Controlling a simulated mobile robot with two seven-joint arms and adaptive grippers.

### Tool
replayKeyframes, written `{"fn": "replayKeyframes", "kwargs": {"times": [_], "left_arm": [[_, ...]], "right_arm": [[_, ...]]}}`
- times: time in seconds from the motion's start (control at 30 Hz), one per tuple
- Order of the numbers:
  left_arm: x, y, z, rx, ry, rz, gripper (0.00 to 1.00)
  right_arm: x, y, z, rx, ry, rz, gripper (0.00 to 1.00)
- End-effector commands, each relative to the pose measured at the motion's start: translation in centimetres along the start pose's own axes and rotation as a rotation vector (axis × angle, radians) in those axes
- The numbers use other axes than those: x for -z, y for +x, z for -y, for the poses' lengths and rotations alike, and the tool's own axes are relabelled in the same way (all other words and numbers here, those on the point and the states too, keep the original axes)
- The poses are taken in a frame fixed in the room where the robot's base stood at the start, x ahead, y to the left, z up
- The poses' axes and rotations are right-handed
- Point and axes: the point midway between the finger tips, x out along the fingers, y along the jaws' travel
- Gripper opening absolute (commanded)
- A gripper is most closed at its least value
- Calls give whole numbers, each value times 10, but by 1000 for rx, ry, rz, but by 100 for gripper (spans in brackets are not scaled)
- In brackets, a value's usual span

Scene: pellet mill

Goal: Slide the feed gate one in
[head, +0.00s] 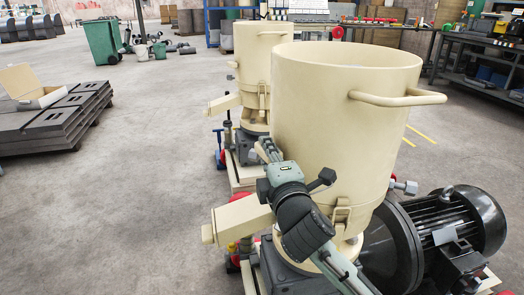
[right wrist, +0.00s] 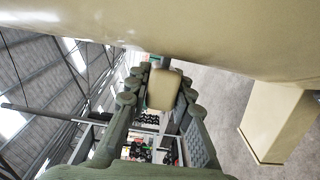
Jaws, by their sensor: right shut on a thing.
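The near mill has a large cream hopper (head: 340,110) with a bar handle, which also shows as the curved wall across the top of the right wrist view (right wrist: 220,35). My right gripper (head: 266,150) is at the left side of this hopper, its arm coming from the lower right. In the right wrist view its fingers (right wrist: 160,95) are closed around a small cream block (right wrist: 164,89), which appears to be the handle of the feed gate. A short metal stem (right wrist: 165,62) runs from the block toward the hopper wall. In the head view, the block is hidden. My left gripper is not in view.
A cream discharge chute (head: 238,220) sticks out left below my right gripper. A black motor (head: 455,220) stands right of the hopper. A second cream hopper (head: 255,55) stands behind. The floor at left is clear up to the stacked grey slabs (head: 55,120).

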Motion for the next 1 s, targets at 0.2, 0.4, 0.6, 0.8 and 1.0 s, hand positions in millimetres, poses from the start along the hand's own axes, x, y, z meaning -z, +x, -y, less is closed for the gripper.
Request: {"fn": "replayKeyframes", "kwargs": {"times": [0.2,0.4,0.6,0.8,1.0], "left_arm": [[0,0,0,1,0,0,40],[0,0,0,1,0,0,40],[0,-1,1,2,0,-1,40],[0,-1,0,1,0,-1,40],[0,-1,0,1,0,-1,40]], "right_arm": [[-5,1,0,0,-3,11,39],[-3,1,0,0,-2,8,43],[-2,-4,0,0,-2,6,43],[-2,-36,1,1,-1,5,43],[-2,-79,1,3,-1,6,43]]}}
